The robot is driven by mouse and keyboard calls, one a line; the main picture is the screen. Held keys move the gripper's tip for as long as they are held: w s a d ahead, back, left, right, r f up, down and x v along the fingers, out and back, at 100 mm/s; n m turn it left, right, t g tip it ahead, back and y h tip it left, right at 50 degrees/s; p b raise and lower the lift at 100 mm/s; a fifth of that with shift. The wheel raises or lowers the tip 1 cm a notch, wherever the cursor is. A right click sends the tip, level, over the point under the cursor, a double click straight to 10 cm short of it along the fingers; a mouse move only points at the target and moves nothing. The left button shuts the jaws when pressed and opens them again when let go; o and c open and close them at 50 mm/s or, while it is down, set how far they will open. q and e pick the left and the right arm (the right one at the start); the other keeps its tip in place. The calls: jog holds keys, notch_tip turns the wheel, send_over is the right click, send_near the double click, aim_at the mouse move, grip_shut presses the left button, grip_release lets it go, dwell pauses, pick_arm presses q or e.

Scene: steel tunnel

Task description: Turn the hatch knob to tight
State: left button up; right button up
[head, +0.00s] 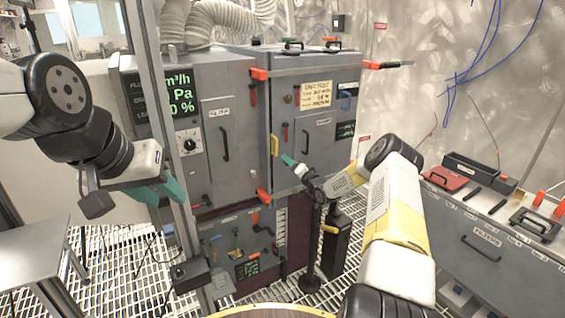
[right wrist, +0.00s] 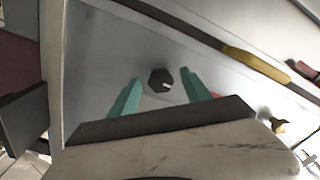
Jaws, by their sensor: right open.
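The hatch knob (right wrist: 160,80) is a small dark, many-sided knob on a grey panel in the right wrist view. A short white mark on it points right and slightly down in that view. My right gripper (right wrist: 157,90) is open, with one teal finger to each side of the knob and a gap to both. In the head view my right gripper (head: 294,164) is at the grey cabinet door (head: 318,130), and I cannot make out the knob there. My left gripper (head: 162,192) hangs at the left, away from the cabinet. I cannot tell its finger gap.
A yellow handle (head: 274,146) is just left of the right fingers; it also shows in the right wrist view (right wrist: 255,62). Another cabinet with a dial (head: 189,144) stands left. A grey bench (head: 500,255) with trays is at the right. The grated floor shows between.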

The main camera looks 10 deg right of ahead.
jog(key=v, duration=0.7)
jog(key=s+a+r+n+g+h, duration=0.1)
jog(key=s+r+n+g, duration=0.1)
jog(key=r, duration=0.5)
jog(key=s+a+r+n+g+h, duration=0.1)
jog(key=r+n+g+h, duration=0.1)
jog(key=r, duration=0.4)
jog(key=s+r+n+g+h, duration=0.1)
jog(key=s+r+g+h, duration=0.1)
jog(key=s+r, duration=0.9)
jog(key=s+a+r+n+g, duration=0.1)
jog(key=s+a+g, duration=0.1)
jog(key=s, duration=1.5)
jog(key=s+a+r+n+g, duration=0.1)
jog(key=s+a+r+g, duration=0.1)
jog(key=s, duration=1.6)
jog(key=shift+s+a+r, duration=0.15)
jog(key=shift+a+r, duration=0.1)
jog(key=shift+a, duration=0.05)
